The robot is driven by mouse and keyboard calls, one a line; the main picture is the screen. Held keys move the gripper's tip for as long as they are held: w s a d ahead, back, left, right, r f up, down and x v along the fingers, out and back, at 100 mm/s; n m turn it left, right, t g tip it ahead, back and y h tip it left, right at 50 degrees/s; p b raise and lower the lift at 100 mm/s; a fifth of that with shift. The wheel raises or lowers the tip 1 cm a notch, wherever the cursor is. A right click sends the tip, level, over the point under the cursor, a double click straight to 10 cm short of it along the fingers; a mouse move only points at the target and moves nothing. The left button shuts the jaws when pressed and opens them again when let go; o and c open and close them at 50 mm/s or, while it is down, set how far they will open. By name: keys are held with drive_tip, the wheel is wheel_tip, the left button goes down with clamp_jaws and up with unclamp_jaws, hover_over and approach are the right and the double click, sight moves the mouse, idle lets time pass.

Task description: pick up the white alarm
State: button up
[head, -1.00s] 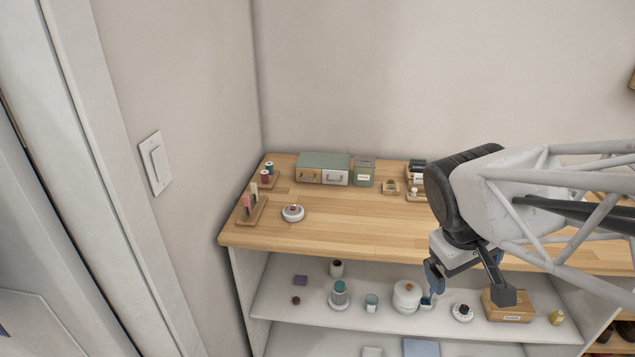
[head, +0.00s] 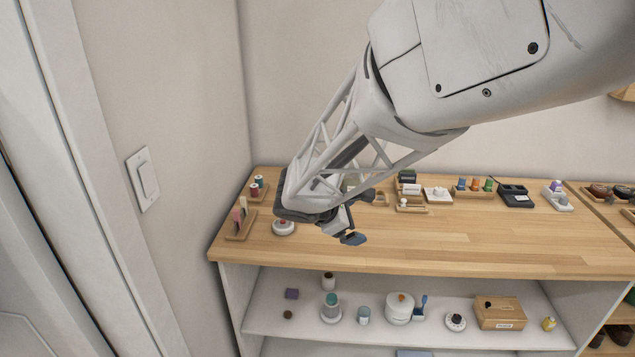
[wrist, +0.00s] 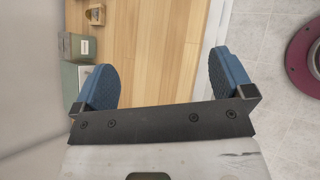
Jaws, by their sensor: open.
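The alarm does not show in the wrist view.
A wooden tray (head: 241,226) with upright items stands left of the alarm. Small trays and a black device (head: 515,196) line the counter's back. A green box (wrist: 75,46) shows in the wrist view. The shelf below holds a white dial (head: 456,322) and jars. The counter's middle is clear.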

drive_tip(key=w+a+f+n+t, duration=0.2)
drive_tip(key=w+a+f+n, duration=0.1)
drive_tip(key=a, duration=0.3)
drive_tip(key=w+a+f+n+t, duration=0.1)
drive_tip(key=w+a+f+n, duration=0.15)
drive_tip(key=a, duration=0.25)
drive_tip(key=n+t+y, duration=0.2)
drive_tip(key=n+t, duration=0.1)
drive_tip(key=n, duration=0.3)
approach(281, 223)
drive_tip(key=x, duration=0.3)
drive_tip(key=shift+s+f, duration=0.1)
drive_tip(key=shift+f, duration=0.1)
drive_tip(key=shift+d, duration=0.1)
drive_tip(key=shift+x, duration=1.3)
drive_tip(key=shift+r+x, duration=0.15)
drive_tip(key=shift+x, duration=1.15)
drive_tip(key=shift+r+x, duration=0.1)
drive_tip(key=shift+x, duration=1.2)
drive_tip(key=shift+c, duration=0.4)
